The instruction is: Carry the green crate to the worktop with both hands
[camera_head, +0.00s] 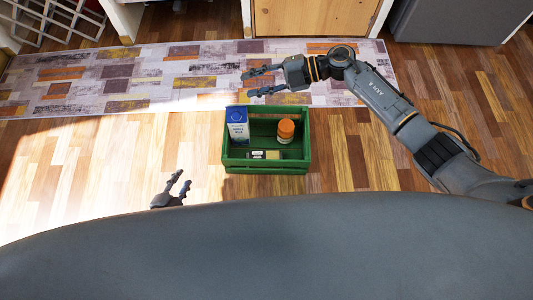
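The green crate (265,167) sits on the wooden floor near the middle of the head view. Inside it are a blue and white carton (237,128), a jar with an orange lid (286,130) and a small flat item (265,155) that I cannot identify. My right gripper (256,81) is open and empty, above and beyond the crate's far side, fingers pointing left. My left gripper (183,181) is open and empty to the left of the crate, apart from it. Most of my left arm is hidden behind my own grey body. No worktop can be made out for certain.
A patterned rug (130,80) lies beyond the crate. A wooden cabinet front (310,18) and a grey appliance (450,20) stand at the back. A white lattice rack (50,18) is at the far left. The floor left of the crate is clear and sunlit.

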